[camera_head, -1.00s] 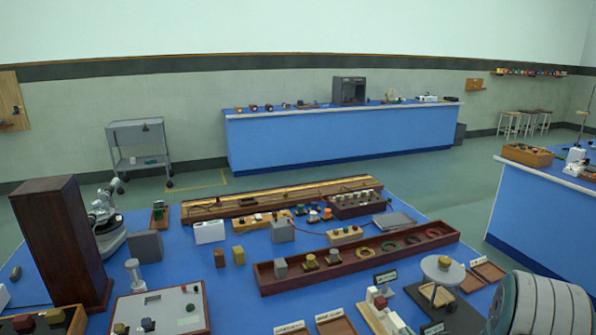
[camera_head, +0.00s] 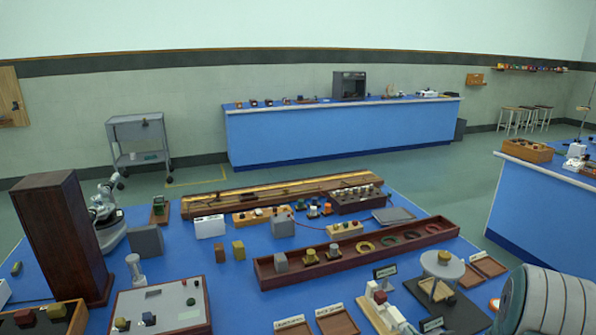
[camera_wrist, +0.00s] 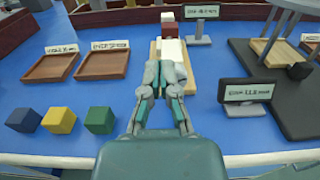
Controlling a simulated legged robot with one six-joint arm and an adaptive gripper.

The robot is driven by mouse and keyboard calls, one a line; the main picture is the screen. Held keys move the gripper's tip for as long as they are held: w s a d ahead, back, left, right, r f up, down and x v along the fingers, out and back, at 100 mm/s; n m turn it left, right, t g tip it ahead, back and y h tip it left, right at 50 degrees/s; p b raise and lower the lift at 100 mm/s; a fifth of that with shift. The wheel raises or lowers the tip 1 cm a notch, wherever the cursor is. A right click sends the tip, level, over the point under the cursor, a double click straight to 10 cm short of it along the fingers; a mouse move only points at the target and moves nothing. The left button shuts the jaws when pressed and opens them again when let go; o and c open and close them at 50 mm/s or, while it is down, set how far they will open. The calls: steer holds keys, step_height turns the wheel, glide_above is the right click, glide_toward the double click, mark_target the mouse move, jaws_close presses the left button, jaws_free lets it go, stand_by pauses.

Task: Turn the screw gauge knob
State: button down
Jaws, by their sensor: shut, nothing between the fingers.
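A small device with white and dark red blocks on a pale wooden base stands near the bench's front edge in the head view (camera_head: 379,306). It may be the screw gauge; I cannot make out a knob on it. In the wrist view the device (camera_wrist: 174,50) lies straight ahead of my gripper (camera_wrist: 161,75). My gripper's fingers are together and empty. They overlap the near part of the base in the picture, so part of it is hidden. I cannot tell whether they touch it.
Two brown trays (camera_wrist: 103,64) and blue, yellow and green cubes (camera_wrist: 60,120) lie to the left. A dark label stand (camera_wrist: 246,91) and a dark platform (camera_wrist: 290,100) are close on the right. A long red-brown rack (camera_head: 290,281) lies behind. Bare blue bench shows between them.

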steer(key=shift+v, duration=2.1)
steer(key=shift+d, duration=0.1)
steer(key=shift+w+d+f+m, duration=0.25)
steer(key=shift+w+m, duration=0.75)
steer(key=shift+w, duration=0.15)
steer(key=shift+w+d+f+m, duration=0.25)
steer(key=shift+w+m, duration=0.75)
steer(key=shift+w, duration=0.2)
steer(key=shift+w+d+f+m, duration=0.25)
steer(key=shift+w+m, duration=0.75)
steer(key=shift+w, duration=0.15)
steer(key=shift+s+a+f, duration=0.1)
steer(key=shift+a+f, duration=0.05)
steer(key=shift+a, duration=0.05)
